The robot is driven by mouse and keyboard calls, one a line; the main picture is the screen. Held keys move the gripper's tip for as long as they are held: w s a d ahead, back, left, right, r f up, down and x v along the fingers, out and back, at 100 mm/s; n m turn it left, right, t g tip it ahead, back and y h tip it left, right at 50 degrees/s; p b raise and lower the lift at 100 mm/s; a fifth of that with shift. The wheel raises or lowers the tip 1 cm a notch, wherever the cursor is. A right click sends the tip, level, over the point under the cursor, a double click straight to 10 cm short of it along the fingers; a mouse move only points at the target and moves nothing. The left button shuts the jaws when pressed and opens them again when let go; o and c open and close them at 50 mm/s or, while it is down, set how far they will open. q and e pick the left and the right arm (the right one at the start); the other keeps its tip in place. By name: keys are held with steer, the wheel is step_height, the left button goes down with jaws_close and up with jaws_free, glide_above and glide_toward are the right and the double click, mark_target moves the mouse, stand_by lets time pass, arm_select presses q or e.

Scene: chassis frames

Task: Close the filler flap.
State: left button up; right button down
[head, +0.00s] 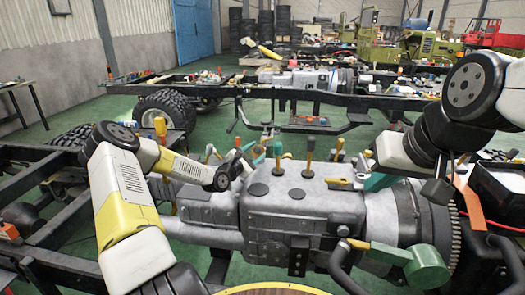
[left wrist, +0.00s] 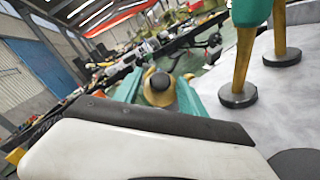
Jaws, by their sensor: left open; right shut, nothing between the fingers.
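No part is plainly recognisable as the filler flap. A teal rounded part with a yellow arm (head: 425,266) sits low on the right end of the grey gearbox (head: 300,212); I cannot tell if it is the flap, or open. My left gripper (head: 246,158) is above the gearbox's far left side, beside upright levers; its fingers are small and partly hidden. In the left wrist view its teal fingers (left wrist: 160,97) are apart, with a dark round knob (left wrist: 158,88) showing between them; I cannot tell if they touch it. My right gripper (head: 372,180) is shut above the gearbox's right end, partly hidden.
Several upright levers (head: 310,157) stand on the gearbox top; two with black bases (left wrist: 238,95) show close in the left wrist view. An orange plate (head: 468,200) stands at right. Black chassis rails (head: 300,96) and a large tyre (head: 160,115) lie behind. Green floor is open between the frames.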

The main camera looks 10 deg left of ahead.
arm_select(q)
jaws_close()
stand_by(1.3)
